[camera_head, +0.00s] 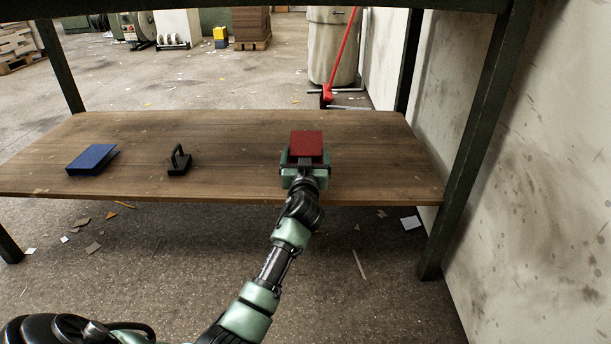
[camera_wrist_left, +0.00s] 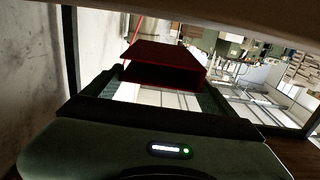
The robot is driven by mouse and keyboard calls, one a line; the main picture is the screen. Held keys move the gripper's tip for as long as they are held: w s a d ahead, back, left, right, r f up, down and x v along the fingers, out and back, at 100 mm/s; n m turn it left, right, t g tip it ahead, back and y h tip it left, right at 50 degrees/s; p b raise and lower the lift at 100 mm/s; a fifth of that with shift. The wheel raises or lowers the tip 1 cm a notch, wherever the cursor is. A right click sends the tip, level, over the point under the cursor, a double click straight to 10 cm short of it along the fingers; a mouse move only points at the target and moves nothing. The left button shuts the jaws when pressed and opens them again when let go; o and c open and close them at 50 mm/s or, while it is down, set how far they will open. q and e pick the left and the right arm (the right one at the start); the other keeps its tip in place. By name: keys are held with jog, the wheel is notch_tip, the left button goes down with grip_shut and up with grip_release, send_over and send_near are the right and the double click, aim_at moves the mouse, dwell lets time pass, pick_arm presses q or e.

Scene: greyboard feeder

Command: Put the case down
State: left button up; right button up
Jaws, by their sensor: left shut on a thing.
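A dark red case (camera_head: 307,143) is held in my left gripper (camera_head: 305,164), at the right part of the wooden table (camera_head: 235,145). In the left wrist view the red case (camera_wrist_left: 165,66) sits between the two fingers of the left gripper (camera_wrist_left: 155,88), which are shut on it. The gripper reaches in over the table's front edge. I cannot tell from the head view whether the case touches the tabletop. My right gripper is not in view.
A blue case (camera_head: 92,158) lies at the table's left, with a black block with a handle (camera_head: 179,161) to its right. The tabletop between that block and my gripper is clear. Dark green posts (camera_head: 475,140) stand at the corners, and a stained wall (camera_head: 540,180) is on the right.

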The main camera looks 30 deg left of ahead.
pick_arm(q)
jog(key=shift+f+b, duration=1.5)
jog(key=shift+f, duration=0.75)
jog(key=o, duration=1.2)
jog(key=shift+r, duration=0.1)
